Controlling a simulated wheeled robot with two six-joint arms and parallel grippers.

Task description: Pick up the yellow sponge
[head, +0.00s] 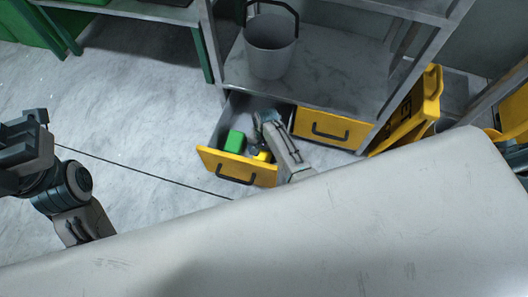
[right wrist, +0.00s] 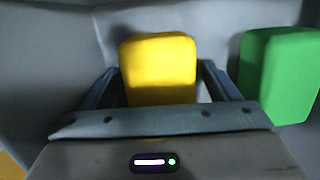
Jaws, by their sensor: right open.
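The yellow sponge (head: 262,156) lies in the open drawer (head: 232,168), partly covered by my right arm in the head view. In the right wrist view the sponge (right wrist: 158,68) stands between the two fingers of my right gripper (right wrist: 162,82). The fingers are apart, one on each side of it, and a small gap shows on the right. My right gripper (head: 264,146) is down inside the drawer and small in the head view.
A green block (head: 234,141) lies in the drawer beside the sponge, and also shows in the right wrist view (right wrist: 280,75). The drawer walls are close around. A shut yellow drawer (head: 325,129) is to the right. A grey bucket (head: 270,45) stands above on the shelf.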

